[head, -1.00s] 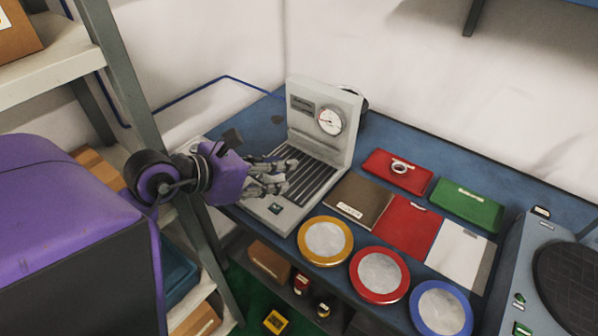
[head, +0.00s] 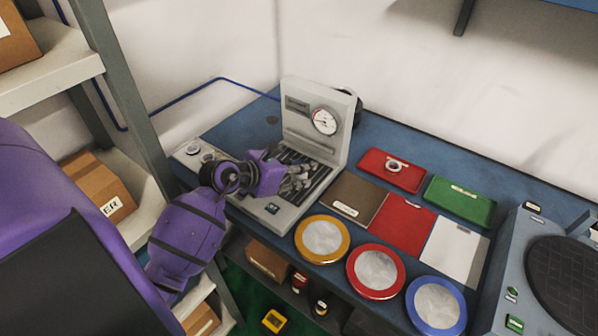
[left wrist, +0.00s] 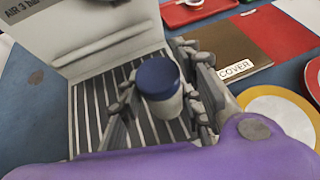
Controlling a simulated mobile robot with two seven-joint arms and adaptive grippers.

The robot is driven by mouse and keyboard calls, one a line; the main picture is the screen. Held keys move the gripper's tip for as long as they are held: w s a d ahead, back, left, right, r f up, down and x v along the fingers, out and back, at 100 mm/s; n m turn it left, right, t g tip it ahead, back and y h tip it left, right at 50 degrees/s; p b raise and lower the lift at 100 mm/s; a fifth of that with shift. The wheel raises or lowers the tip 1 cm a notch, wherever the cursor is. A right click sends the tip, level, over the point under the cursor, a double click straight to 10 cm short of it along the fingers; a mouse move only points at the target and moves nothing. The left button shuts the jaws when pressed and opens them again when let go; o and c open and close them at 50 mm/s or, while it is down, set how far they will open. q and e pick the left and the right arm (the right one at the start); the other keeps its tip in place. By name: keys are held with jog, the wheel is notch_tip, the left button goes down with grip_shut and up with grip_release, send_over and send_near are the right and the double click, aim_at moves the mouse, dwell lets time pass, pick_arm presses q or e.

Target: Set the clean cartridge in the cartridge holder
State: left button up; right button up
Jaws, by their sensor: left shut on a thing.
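My left gripper (head: 298,180) is over the slatted grille of the grey station with a gauge (head: 323,121). In the left wrist view its fingers (left wrist: 178,95) are shut around a pale cylinder with a dark blue top (left wrist: 157,80), which looks like the cartridge. The cylinder stands roughly upright in front of the slats; whether it touches them I cannot tell. In the head view the fingers hide it. A pale plate with small round parts (head: 192,149) lies left of the station, partly behind my arm; I cannot tell if it is the cartridge holder. My right gripper is out of view.
Right of the station lie a brown "COVER" mat (head: 352,196), a red mat (head: 399,224) and a white mat (head: 454,248). Red (head: 391,171) and green (head: 460,200) trays lie behind. Three round, coloured-rim dishes line the front edge. A shelf rack (head: 125,115) stands left.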

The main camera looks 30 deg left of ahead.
pick_arm(q)
jog(key=shift+f, duration=0.35)
jog(key=shift+f, duration=0.25)
jog(key=o, duration=1.2)
jog(key=shift+o, duration=0.2)
jog(key=shift+r, duration=0.15)
